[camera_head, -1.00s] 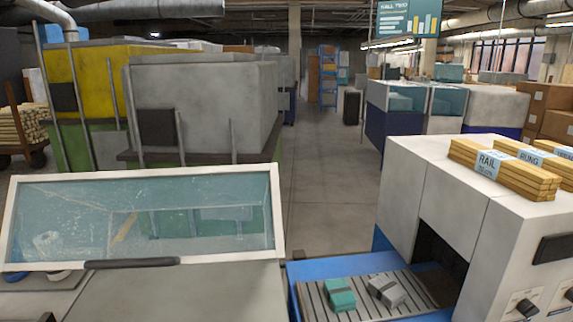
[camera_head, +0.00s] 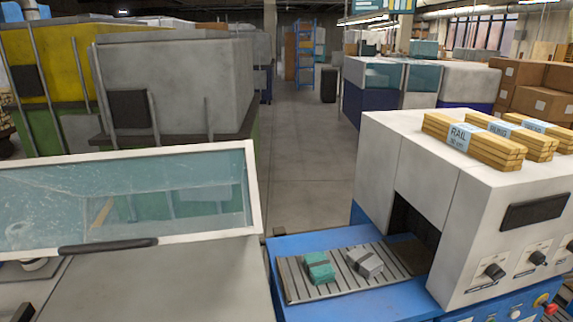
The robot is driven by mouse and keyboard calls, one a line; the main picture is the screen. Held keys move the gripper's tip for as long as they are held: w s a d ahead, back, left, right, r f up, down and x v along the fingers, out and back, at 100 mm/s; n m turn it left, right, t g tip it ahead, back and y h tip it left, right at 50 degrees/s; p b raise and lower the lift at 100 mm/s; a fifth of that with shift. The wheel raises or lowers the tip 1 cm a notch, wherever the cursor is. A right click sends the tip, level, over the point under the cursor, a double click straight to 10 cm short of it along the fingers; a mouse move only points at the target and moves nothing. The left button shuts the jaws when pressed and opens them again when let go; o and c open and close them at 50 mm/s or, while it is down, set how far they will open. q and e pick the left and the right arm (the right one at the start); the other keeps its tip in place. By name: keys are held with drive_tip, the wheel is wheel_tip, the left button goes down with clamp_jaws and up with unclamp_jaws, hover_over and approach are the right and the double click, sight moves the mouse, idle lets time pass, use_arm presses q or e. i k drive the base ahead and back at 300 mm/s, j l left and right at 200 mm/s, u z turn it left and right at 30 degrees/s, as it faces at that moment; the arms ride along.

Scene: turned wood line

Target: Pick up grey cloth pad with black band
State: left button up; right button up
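The grey cloth pad with a dark band (camera_head: 365,262) lies on the slatted grey bed (camera_head: 300,288) of the blue-framed machine, just outside the machine's dark opening. A teal pad with a dark band (camera_head: 318,268) lies close to its left on the same bed. Neither of my grippers can be made out in the head view, and nothing touches the grey pad.
The white machine housing (camera_head: 405,160) rises right of the bed, with wooden rail bundles (camera_head: 472,142) on top and knobs in front. Left stands a machine with a raised, framed glass cover (camera_head: 125,200). A floor aisle (camera_head: 305,170) runs behind.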

sight(364, 263)
drive_tip(key=i+l+u, duration=0.1)
drive_tip(key=l, duration=0.55)
drive_tip(key=i+l+u, duration=0.1)
drive_tip(key=l, duration=0.6)
